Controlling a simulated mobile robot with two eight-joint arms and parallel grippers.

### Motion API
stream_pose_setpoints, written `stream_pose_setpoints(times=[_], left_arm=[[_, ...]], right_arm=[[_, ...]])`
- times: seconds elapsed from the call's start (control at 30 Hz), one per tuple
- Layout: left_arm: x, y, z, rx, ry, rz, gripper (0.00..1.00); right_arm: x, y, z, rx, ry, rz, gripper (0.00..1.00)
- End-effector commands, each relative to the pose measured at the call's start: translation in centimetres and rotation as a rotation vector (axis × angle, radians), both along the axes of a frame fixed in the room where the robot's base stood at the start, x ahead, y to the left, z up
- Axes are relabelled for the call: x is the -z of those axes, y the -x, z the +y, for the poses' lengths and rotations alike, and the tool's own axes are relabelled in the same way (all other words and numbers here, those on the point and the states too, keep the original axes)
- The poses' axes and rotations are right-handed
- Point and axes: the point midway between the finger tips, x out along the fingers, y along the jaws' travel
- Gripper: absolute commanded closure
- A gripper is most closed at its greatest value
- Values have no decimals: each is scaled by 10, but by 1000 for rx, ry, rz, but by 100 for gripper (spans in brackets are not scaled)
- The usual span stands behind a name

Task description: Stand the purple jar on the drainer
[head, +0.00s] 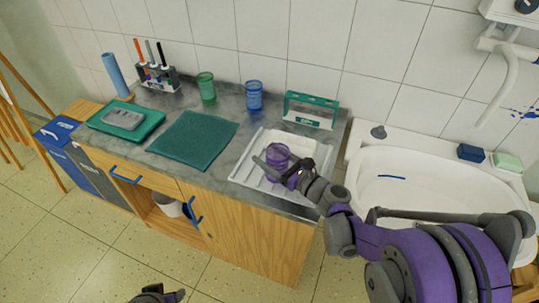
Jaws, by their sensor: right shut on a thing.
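The purple jar (277,154) is between the fingers of my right gripper (276,168), which is shut on it. The jar looks roughly upright, over the white ribbed drainer (246,172) on the worktop. I cannot tell whether its base touches the drainer. The gripper and wrist hide part of the jar and the drainer's right side. My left gripper (160,296) shows only partly at the bottom edge, low over the floor and away from the worktop; its fingers are not clear.
On the worktop (226,155) are a green mat (193,139), a green tray (113,128), a green jar (206,86), a blue jar (254,95) and a green-and-white rack (309,110) close behind the drainer. A white sink (415,165) is at the right.

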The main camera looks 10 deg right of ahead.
Motion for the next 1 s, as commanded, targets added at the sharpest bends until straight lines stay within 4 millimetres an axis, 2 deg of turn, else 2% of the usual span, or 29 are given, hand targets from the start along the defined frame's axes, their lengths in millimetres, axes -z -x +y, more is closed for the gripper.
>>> stream_pose_setpoints(times=[0.03,0.13,0.47,1.0], left_arm=[[1,0,0,0,0,0,50],[1,0,0,0,0,0,50],[-5,0,0,0,0,-2,50],[-1,0,0,0,0,0,50]], right_arm=[[1,0,0,0,0,0,17],[1,0,0,0,0,0,0],[-5,0,0,0,0,0,0],[-3,86,-58,4,1,0,0]])
